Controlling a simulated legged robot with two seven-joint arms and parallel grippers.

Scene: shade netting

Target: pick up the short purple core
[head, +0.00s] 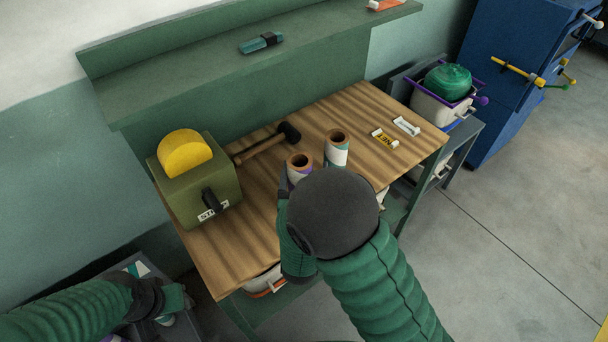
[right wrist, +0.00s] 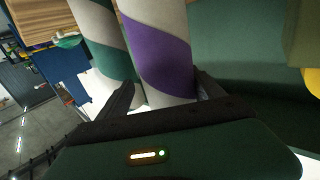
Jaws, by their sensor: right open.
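The short purple core (head: 299,162), a brown-rimmed tube with a white and purple spiral, stands upright on the wooden bench top. A similar core with a teal band (head: 337,140) stands close on its right. In the right wrist view the purple core (right wrist: 158,52) rises between the open fingers of my right gripper (right wrist: 163,95); the teal-banded core (right wrist: 100,38) is just outside the left finger. I cannot tell whether a finger touches either core. In the head view my right arm hides the lower cores and most of that gripper. My left gripper (head: 172,303) is low at left, its jaws unclear.
A mallet (head: 264,146) lies behind the cores. An olive box (head: 195,185) with a yellow half-disc (head: 184,152) stands at left. Small labelled pieces (head: 384,138) lie at right. A green shelf (head: 220,65) overhangs the back. The bench top's right part is mostly clear.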

